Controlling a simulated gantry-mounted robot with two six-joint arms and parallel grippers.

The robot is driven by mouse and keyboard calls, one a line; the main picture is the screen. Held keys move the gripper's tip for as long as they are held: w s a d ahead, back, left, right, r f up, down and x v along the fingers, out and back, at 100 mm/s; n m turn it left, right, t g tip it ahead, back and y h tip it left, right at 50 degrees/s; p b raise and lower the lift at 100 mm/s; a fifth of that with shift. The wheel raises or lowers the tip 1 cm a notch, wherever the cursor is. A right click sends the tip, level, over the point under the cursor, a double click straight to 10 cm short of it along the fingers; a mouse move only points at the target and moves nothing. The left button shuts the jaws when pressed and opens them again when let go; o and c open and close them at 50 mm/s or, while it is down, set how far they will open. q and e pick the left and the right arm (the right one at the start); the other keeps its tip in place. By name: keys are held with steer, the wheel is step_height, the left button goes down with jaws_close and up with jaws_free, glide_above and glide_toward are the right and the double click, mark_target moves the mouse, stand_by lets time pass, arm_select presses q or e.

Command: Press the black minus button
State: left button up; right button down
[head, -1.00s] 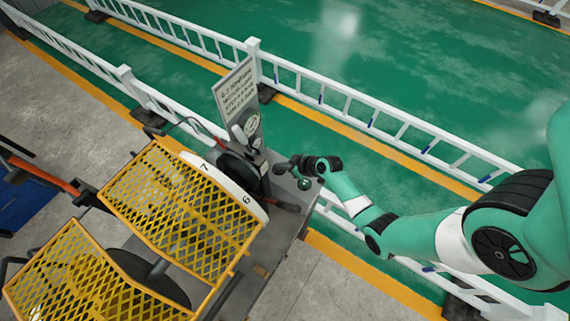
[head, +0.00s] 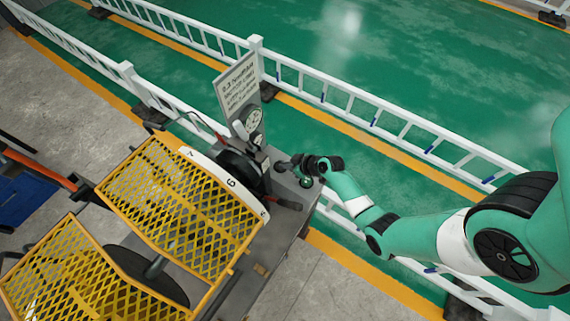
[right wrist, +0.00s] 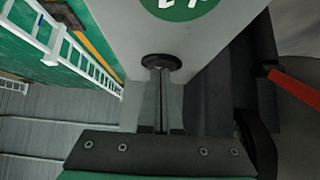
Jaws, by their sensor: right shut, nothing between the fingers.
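The black minus button (right wrist: 161,62) is a round black disc on the grey panel in the right wrist view. My right gripper (right wrist: 161,75) is shut and empty, its fingertips at the button's near edge, touching or almost touching it. The fingers partly cover the button, and no minus mark can be made out. In the head view my right gripper (head: 284,165) is over the machine's grey top, where the button is hidden. My left gripper is not in view.
A green round button (head: 305,182) sits beside my gripper; its white marking shows in the wrist view (right wrist: 182,8). Left of it are a numbered white disc (head: 231,183), a sign board (head: 238,85) and yellow mesh guards (head: 180,195). White railings (head: 400,130) run behind.

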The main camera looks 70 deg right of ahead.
step_height(320, 180, up, 4)
steer(key=p, duration=0.3)
steer(key=p+v, duration=0.6)
steer(key=v, duration=0.3)
steer(key=shift+s, duration=0.4)
steer(key=shift+r, duration=0.1)
stand_by(0.4)
